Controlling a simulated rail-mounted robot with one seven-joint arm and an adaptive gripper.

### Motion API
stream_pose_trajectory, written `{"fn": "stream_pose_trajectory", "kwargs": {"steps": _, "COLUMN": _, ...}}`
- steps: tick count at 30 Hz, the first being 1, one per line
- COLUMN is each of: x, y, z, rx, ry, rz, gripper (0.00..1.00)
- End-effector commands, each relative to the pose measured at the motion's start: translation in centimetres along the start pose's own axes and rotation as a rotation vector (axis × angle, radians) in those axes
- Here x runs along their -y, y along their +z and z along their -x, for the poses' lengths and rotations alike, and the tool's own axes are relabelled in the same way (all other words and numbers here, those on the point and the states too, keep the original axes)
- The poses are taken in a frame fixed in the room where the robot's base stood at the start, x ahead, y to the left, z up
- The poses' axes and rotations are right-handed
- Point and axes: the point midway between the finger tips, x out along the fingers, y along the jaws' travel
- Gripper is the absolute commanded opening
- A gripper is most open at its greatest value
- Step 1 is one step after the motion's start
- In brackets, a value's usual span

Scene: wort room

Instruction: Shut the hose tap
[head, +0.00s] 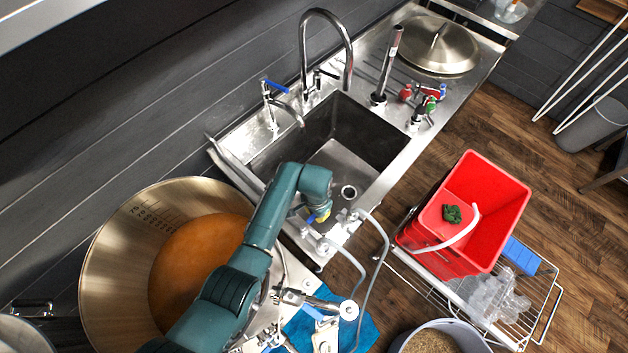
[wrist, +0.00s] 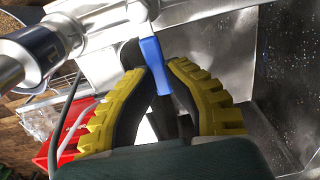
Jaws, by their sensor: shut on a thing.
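In the head view, grey hose (head: 384,240) hangs in a loop beside the sink corner. The tap body is mostly hidden there, and I cannot tell the valve's position.
The steel sink (head: 345,160) lies just beyond my gripper, with a gooseneck faucet (head: 303,55) and another blue-levered tap (head: 268,105) behind it. A large kettle (head: 120,240) of orange liquid stands left. A red bucket (head: 490,215) on a wire cart (head: 545,310) stands right.

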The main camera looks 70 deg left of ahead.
Motion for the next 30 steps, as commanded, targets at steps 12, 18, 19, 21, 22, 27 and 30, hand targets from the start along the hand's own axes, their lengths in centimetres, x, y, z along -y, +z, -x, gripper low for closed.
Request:
{"fn": "stream_pose_trajectory", "kwargs": {"steps": 12, "x": -0.1, "y": 0.1, "z": -0.2, "rx": 0.002, "ry": 0.002, "rz": 0.0, "gripper": 0.45}}
{"fn": "stream_pose_trajectory", "kwargs": {"steps": 18, "x": 0.0, "y": 0.0, "z": 0.2, "rx": 0.0, "ry": 0.001, "rz": 0.001, "gripper": 0.45}}
{"fn": "stream_pose_trajectory", "kwargs": {"steps": 19, "x": 0.0, "y": 0.0, "z": 0.5, "rx": -0.001, "ry": 0.001, "rz": 0.001, "gripper": 0.45}}
{"fn": "stream_pose_trajectory", "kwargs": {"steps": 21, "x": 0.0, "y": -0.1, "z": 1.6, "rx": -0.003, "ry": 0.0, "rz": 0.001, "gripper": 0.45}}
{"fn": "stream_pose_trajectory", "kwargs": {"steps": 22, "x": 0.0, "y": -0.1, "z": 2.2, "rx": -0.004, "ry": 0.0, "rz": 0.001, "gripper": 0.45}}
{"fn": "stream_pose_trajectory", "kwargs": {"steps": 27, "x": 0.0, "y": 0.0, "z": 6.5, "rx": -0.003, "ry": -0.001, "rz": 0.0, "gripper": 0.45}}
{"fn": "stream_pose_trajectory", "kwargs": {"steps": 30, "x": 0.0, "y": 0.0, "z": 8.8, "rx": -0.001, "ry": 0.0, "rz": 0.0, "gripper": 0.45}}
